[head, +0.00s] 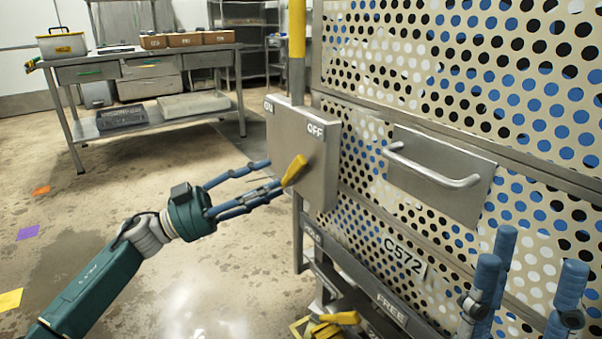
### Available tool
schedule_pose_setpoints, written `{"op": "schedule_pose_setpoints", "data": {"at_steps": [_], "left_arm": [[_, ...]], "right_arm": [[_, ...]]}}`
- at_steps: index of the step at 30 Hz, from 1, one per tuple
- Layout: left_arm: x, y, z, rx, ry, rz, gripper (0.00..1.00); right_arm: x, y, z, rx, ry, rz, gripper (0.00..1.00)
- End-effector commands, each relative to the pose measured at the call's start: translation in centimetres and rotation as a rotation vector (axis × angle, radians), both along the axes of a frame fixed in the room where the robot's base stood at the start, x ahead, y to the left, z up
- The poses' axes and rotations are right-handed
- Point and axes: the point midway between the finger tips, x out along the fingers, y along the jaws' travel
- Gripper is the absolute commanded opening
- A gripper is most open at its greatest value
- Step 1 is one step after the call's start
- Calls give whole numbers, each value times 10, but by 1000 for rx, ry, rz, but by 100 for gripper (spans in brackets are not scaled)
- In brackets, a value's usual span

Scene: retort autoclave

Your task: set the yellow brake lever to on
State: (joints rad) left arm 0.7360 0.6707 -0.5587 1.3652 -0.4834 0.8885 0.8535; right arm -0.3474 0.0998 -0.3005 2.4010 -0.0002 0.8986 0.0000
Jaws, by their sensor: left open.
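The yellow lever (294,170) sits on the front of a grey metal box (321,180) marked ON at the upper left and OFF at the upper right. Its handle slants up and right, toward the OFF mark. My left gripper (273,175) reaches in from the left with its blue fingers spread open. Its fingertips are right beside the lever; whether they touch it I cannot tell. My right gripper (530,268) shows at the lower right, blue fingers pointing up and apart, with nothing seen between them.
A perforated crate stack (450,70) with a handle (430,168) and C572 label fills the right side. A yellow pedal-like part (335,322) sits low near a FREE label (392,310). A yellow-topped post (297,45) rises behind the box. A steel table (150,62) stands back left; floor between is open.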

Motion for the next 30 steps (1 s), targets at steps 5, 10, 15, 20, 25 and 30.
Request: {"op": "schedule_pose_setpoints", "data": {"at_steps": [5,10,15,20,25,30], "left_arm": [[12,-33,10,-2,-4,-3,48],[20,-53,16,-1,-1,-1,48],[24,-62,20,-1,-1,0,48],[24,-63,21,-1,0,1,48],[24,-63,21,-1,0,1,36],[24,-63,21,-1,0,1,2]], "right_arm": [[1,1,-3,-2,-21,-2,40],[2,1,1,-4,-41,-2,40],[3,2,2,-6,-47,-2,40],[4,2,3,-7,-44,-2,40],[3,2,3,-7,-45,-2,40],[3,2,3,-7,-46,-2,40]]}}
